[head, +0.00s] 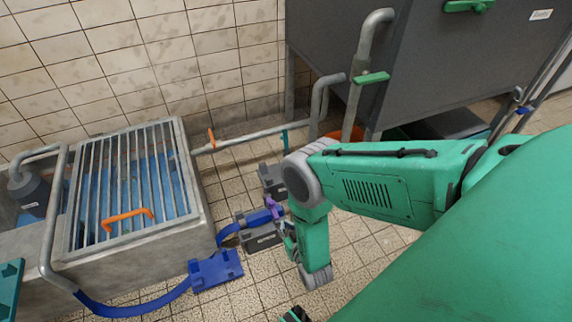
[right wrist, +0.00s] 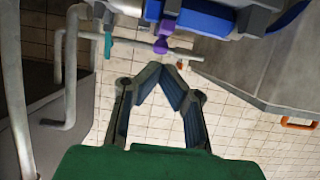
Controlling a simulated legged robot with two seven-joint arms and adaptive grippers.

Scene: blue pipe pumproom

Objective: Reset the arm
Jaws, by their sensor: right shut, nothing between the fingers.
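My right arm (head: 375,185) comes in from the right in the head view and bends down over the tiled floor. The fingers of my right gripper (right wrist: 170,68) show in the right wrist view. Their tips meet and nothing is between them. In the head view the arm's lower part hangs beside the grey-and-blue pump unit (head: 262,238), and the fingers are hard to make out. A purple fitting (head: 273,208) is close by; it also shows in the right wrist view (right wrist: 160,46), beyond the fingertips. I cannot tell whether anything touches. My left gripper is not in view.
A concrete sump with a barred grate (head: 130,188) and an orange handle (head: 128,219) stands at the left. A blue hose (head: 140,306) crosses the floor. Grey pipes (head: 365,75) and a dark tank (head: 455,70) stand at the back right. Open tiled floor shows at the bottom middle.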

